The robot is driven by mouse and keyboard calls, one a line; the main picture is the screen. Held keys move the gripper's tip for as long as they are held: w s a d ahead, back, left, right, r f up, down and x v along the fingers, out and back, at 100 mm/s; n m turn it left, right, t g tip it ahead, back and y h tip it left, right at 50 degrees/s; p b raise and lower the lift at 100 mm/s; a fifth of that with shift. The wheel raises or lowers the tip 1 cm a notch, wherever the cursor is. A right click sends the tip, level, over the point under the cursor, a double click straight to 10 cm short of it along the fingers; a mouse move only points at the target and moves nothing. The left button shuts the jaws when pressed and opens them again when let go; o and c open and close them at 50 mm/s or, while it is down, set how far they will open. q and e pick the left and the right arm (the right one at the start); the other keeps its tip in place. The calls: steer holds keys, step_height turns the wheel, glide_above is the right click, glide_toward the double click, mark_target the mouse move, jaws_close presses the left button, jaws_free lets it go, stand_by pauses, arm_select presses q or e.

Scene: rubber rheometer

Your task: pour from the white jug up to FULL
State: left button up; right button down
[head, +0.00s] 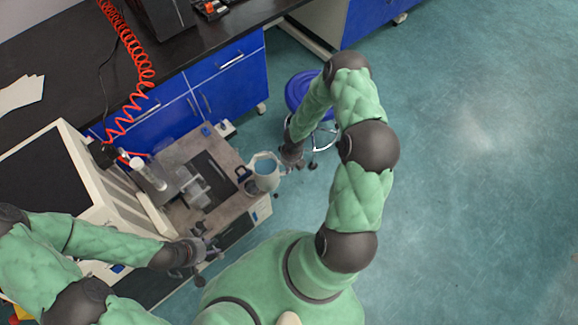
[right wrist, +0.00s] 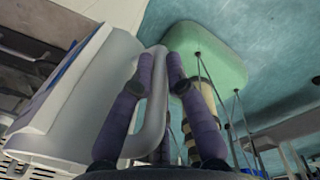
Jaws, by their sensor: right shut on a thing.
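I cannot make out a FULL mark. My left gripper (head: 190,258) is low at the machine's front, away from the jug; its jaws are unclear.
The beige machine (head: 85,185) stands left, with a clear part (head: 196,190) and a white cylinder (head: 148,174) on its bench. A blue stool (head: 302,90) is behind my right arm. A black counter (head: 60,80) with blue drawers and a red coiled hose lies behind.

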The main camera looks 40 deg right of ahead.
steer(key=shift+w+r, duration=0.1)
steer(key=shift+r, duration=0.05)
steer(key=f+h+b, duration=0.1)
steer(key=b, duration=0.2)
steer(key=shift+d, duration=0.15)
steer(key=shift+d+f+g+h+b, duration=0.15)
steer(key=shift+f+g+h+b, duration=0.2)
steer(key=shift+g+h+b, duration=0.45)
steer(key=h+b, duration=0.2)
steer(key=shift+s+d+f+g+b, duration=0.3)
steer(key=shift+d+f+b, duration=0.05)
steer(key=shift+f, duration=0.05)
steer(key=shift+w+a+g+h+b, duration=0.15)
steer(key=shift+g+h+b, duration=0.15)
steer(key=shift+h+b, duration=0.35)
stand_by(0.4)
steer(key=shift+w+a+r+g+h+p, duration=0.1)
steer(key=shift+a+r+g+h+p, duration=0.15)
steer(key=shift+r+h, duration=0.35)
steer(key=shift+a+r+g+h+p, duration=0.15)
steer(key=shift+r+h+p, duration=0.2)
steer(key=shift+r, duration=0.4)
stand_by(3.6)
